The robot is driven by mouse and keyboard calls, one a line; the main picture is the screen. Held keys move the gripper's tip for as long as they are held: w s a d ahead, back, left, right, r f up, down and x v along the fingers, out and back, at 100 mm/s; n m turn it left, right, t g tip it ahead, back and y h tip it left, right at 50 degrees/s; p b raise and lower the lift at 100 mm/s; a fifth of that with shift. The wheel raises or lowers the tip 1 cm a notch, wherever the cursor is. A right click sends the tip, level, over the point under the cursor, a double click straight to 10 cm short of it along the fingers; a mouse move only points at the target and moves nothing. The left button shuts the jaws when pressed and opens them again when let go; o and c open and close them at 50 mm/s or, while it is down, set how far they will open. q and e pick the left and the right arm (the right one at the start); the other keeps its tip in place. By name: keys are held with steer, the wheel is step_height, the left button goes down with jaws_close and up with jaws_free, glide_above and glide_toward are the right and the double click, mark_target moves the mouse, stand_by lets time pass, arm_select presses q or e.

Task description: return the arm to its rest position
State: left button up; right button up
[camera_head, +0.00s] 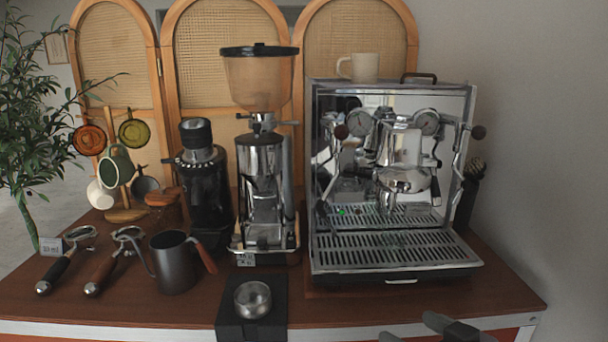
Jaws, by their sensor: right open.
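My right gripper (420,333) shows at the bottom edge of the head view, right of centre. Only its dark finger parts are in the frame, in front of the cart's front edge. Its fingers are apart, with nothing seen between them. It is clear of the espresso machine (393,268), which stands behind it on the wooden counter (120,308). The rest of the right arm is out of the frame. My left gripper is not in view.
A metal cup (252,299) sits on a black scale (235,325) near the front edge. A dark pitcher (173,265), two portafilters (68,263) and a mug tree (124,214) stand left. Grinders (262,195) stand mid-counter. A beige mug (364,67) is on the machine.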

steer(key=s+d+f+m+g+h, duration=0.1)
steer(key=s+f+h, duration=0.1)
steer(key=s+f, duration=0.7)
steer(key=s+d+f+m+g+h, duration=0.1)
steer(key=s+f, duration=0.7)
steer(key=f, duration=0.8)
steer(key=shift+s+d+h+p, duration=0.35)
steer(key=shift+h, duration=0.45)
